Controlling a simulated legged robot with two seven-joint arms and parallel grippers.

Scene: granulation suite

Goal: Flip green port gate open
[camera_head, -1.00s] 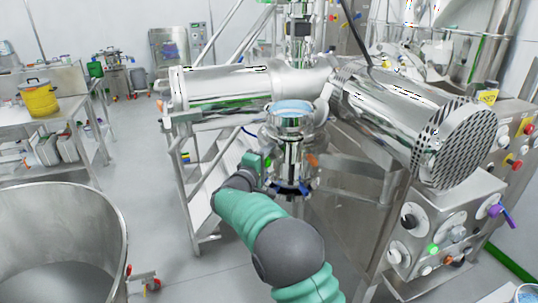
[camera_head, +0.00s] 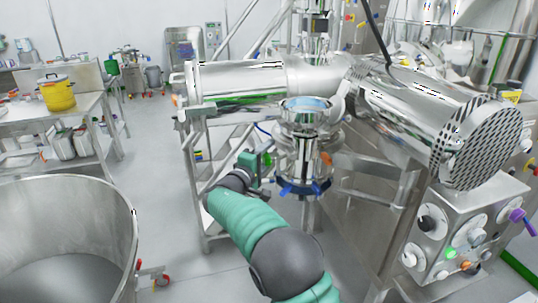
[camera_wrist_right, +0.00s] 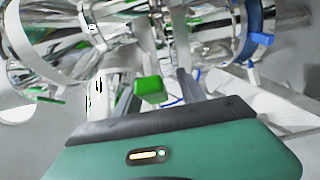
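A steel port (camera_head: 304,150) with a pale blue top hangs below the steel cylinders in the head view. A green handle (camera_head: 268,159) shows at its left side; the wrist view shows it as a bright green block (camera_wrist_right: 150,90). My right gripper (camera_head: 260,166) is at the port's left side, beside the handle. In the wrist view my right gripper's (camera_wrist_right: 160,90) two dark fingers are apart, with the green block between them and a gap at its right. Whether the left finger touches it is unclear. My left gripper is not in view.
A large steel drum (camera_head: 136,240) stands at the lower left. A control panel with knobs (camera_head: 458,235) is at the right, below a perforated cylinder end (camera_head: 480,145). A steel table with a yellow pot (camera_head: 57,94) is at far left. Open floor lies between drum and port.

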